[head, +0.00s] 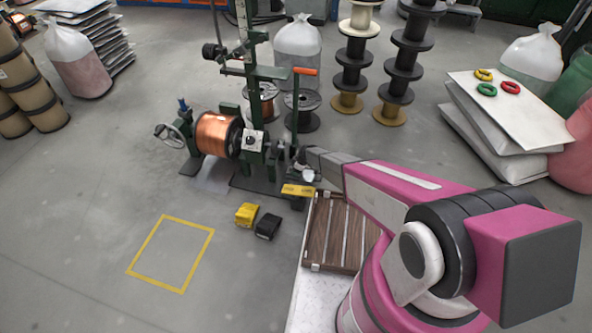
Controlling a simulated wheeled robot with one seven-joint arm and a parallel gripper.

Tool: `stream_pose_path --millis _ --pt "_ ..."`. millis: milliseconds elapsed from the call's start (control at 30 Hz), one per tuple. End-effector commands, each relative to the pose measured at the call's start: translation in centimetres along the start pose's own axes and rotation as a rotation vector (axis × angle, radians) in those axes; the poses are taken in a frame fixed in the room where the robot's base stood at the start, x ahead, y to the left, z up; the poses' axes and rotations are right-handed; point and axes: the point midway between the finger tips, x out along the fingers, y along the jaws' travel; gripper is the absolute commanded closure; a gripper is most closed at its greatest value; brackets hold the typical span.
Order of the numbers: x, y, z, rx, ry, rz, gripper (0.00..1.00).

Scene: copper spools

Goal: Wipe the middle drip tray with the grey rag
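My arm reaches from the lower right to the green winding machine (252,140). My gripper (301,172) is at the arm's far end, low beside the machine's right side. It is small and partly covered by the arm, so its fingers cannot be made out. A large copper spool (216,135) is mounted on the machine. A pale grey flat patch lies on the floor below this spool; I cannot tell whether it is a drip tray. No grey rag can be made out, and the middle drip tray cannot be picked out.
A yellow block (246,214) and a black block (268,226) lie on the floor before the machine. A yellow taped square (171,253) on the floor is empty. A slatted wooden deck (338,235) is beside my arm. Spool stacks (404,70) and white sacks (500,130) stand behind.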

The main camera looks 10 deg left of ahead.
Motion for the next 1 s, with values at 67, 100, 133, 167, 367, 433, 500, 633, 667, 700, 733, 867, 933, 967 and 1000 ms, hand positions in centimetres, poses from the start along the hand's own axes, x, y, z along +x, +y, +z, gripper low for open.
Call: stream_pose_path --millis 67,100,133,167,367,433,500,633,667,700,733,867,933,967,1000 --pt "0.1 0.0 0.0 0.0 0.0 0.0 0.56" --pt "0.1 0.0 0.0 0.0 0.0 0.0 0.56" --pt "0.2 0.0 0.1 0.0 0.0 0.0 0.56" --pt "0.2 0.0 0.1 0.0 0.0 0.0 0.56" --pt "0.4 0.0 0.1 0.0 0.0 0.0 0.56" --pt "0.5 0.0 0.2 0.0 0.0 0.0 0.56" --pt "0.5 0.0 0.2 0.0 0.0 0.0 0.56" --pt "0.4 0.0 0.3 0.0 0.0 0.0 0.56" --pt "0.4 0.0 0.3 0.0 0.0 0.0 0.56" --pt "0.3 0.0 0.5 0.0 0.0 0.0 0.56" --pt "0.3 0.0 0.5 0.0 0.0 0.0 0.56" --pt "0.1 0.0 1.0 0.0 0.0 0.0 0.56" --pt "0.0 0.0 1.3 0.001 0.0 0.0 0.56" --pt "-0.1 -0.1 1.4 0.001 0.0 0.0 0.56" --pt "-0.1 -0.1 1.5 0.001 0.0 0.0 0.56"
